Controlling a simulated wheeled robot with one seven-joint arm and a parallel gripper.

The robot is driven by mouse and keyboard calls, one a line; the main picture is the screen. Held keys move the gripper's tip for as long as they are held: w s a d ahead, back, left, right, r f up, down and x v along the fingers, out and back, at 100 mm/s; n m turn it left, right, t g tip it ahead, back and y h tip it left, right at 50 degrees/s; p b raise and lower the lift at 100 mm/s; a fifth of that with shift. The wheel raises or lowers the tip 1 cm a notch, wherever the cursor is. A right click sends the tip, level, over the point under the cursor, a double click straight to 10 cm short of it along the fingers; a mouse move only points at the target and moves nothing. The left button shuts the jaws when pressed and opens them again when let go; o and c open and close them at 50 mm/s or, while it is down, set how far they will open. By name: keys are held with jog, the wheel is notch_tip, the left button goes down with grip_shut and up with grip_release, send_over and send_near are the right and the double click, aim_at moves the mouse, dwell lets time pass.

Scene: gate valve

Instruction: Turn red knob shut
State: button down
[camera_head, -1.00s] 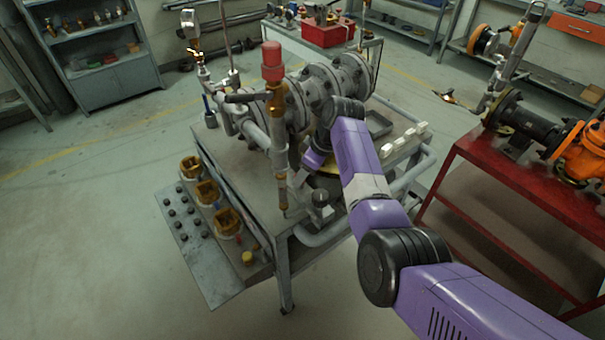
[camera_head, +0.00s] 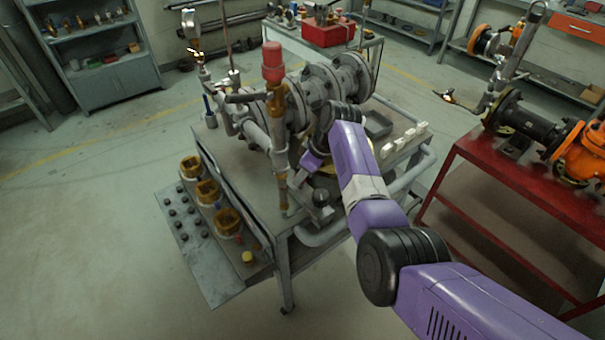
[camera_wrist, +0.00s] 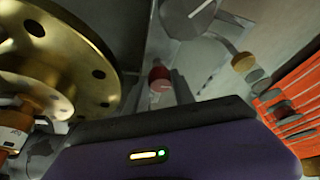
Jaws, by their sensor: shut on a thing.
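In the wrist view a small red knob (camera_wrist: 159,77) shows near the middle, just past the dark edge of my gripper. My gripper (camera_wrist: 165,92) has its purple body across the bottom of that view, and its fingertips are mostly hidden. It is shut on the red knob, though the contact itself is hard to see. In the head view the purple end of my gripper (camera_head: 311,160) is low among the pipes, partly behind my arm. A red-capped brass valve (camera_head: 273,62) stands upright on the pipe assembly (camera_head: 325,85), to the left of my arm.
The pipes stand on a grey cart (camera_head: 245,150) with brass fittings (camera_head: 207,192) along its left side. A brass flange (camera_wrist: 65,60) is close at left in the wrist view. A red table (camera_head: 500,165) with an orange valve (camera_head: 580,152) is at right. Floor at left is clear.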

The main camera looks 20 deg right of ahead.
jog(key=shift+s, duration=0.1)
jog(key=m+p, duration=0.1)
jog(key=m, duration=0.1)
jog(key=m+h+p, duration=0.1)
jog(key=m+p, duration=0.1)
jog(key=shift+a+r+m+t+h, duration=0.1)
jog(key=shift+a+m+t+h, duration=0.1)
jog(key=shift+m+t+h, duration=0.15)
jog(key=m+h, duration=0.1)
jog(key=m, duration=0.1)
jog(key=m+h, duration=0.1)
jog(key=m, duration=0.2)
jog(key=shift+a+m+p, duration=0.15)
jog(key=shift+m+p, duration=0.1)
jog(key=shift+p, duration=0.05)
jog(key=shift+t, duration=0.25)
jog(key=c, duration=1.1)
grip_release()
jog(key=shift+o, duration=0.2)
